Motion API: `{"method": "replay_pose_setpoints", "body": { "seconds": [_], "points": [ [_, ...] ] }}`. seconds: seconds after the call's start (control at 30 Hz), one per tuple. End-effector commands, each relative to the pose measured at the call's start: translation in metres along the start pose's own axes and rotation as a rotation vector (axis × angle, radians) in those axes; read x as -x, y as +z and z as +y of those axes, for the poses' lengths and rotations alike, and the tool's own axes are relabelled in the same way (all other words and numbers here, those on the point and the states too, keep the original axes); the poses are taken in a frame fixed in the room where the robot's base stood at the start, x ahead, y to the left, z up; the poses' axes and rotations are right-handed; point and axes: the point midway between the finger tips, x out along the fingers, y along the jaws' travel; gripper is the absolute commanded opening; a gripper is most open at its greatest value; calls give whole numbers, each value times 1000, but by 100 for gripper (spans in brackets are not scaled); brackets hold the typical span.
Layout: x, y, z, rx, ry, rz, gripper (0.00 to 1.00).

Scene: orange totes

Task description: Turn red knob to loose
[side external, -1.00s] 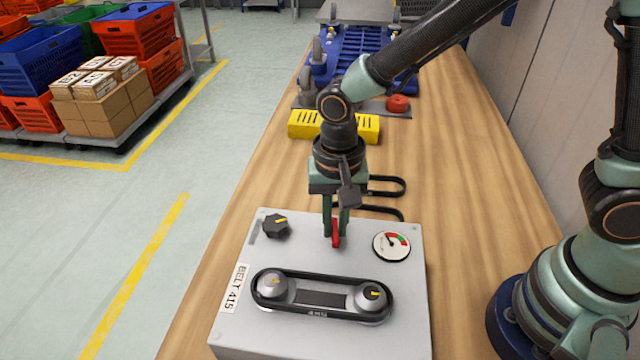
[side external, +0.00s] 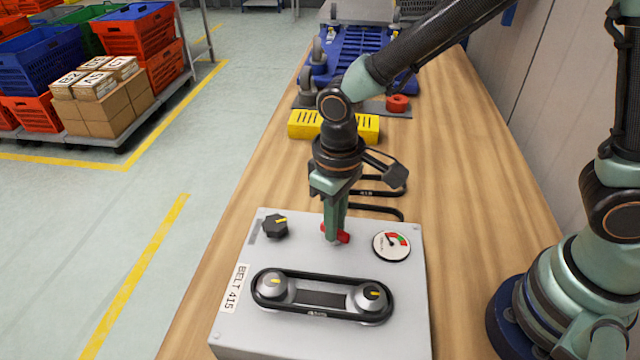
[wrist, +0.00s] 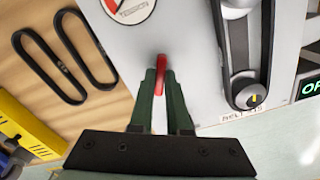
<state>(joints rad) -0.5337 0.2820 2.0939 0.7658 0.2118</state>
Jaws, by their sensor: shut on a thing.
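The red knob (side external: 343,237) is on the top face of the grey box (side external: 235,310), between the black knob and the gauge. My gripper (side external: 336,232) points down onto it, with a green finger on each side. In the wrist view the red knob (wrist: 160,72) shows as a red bar between the two fingertips of my gripper (wrist: 160,85), which are shut on it. The gauge (side external: 391,246) beside it has a red and green dial, with its needle pointing to the upper left. Part of the knob is hidden by the fingers.
A black belt (side external: 322,314) runs around two silver pulleys on the box, in front of the knob. A black knob (side external: 275,226) stands to the left. Spare belts (side external: 375,213), a yellow block (side external: 304,124) and a red part (side external: 397,103) lie behind.

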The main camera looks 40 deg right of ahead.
Motion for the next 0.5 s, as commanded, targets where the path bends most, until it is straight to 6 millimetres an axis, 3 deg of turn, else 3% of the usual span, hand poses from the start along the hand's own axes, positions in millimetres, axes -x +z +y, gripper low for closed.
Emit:
{"method": "replay_pose_setpoints", "body": {
  "seconds": [0.5],
  "points": [
    [2, 0, 0, 383, 0, 0, 0]
  ]
}}
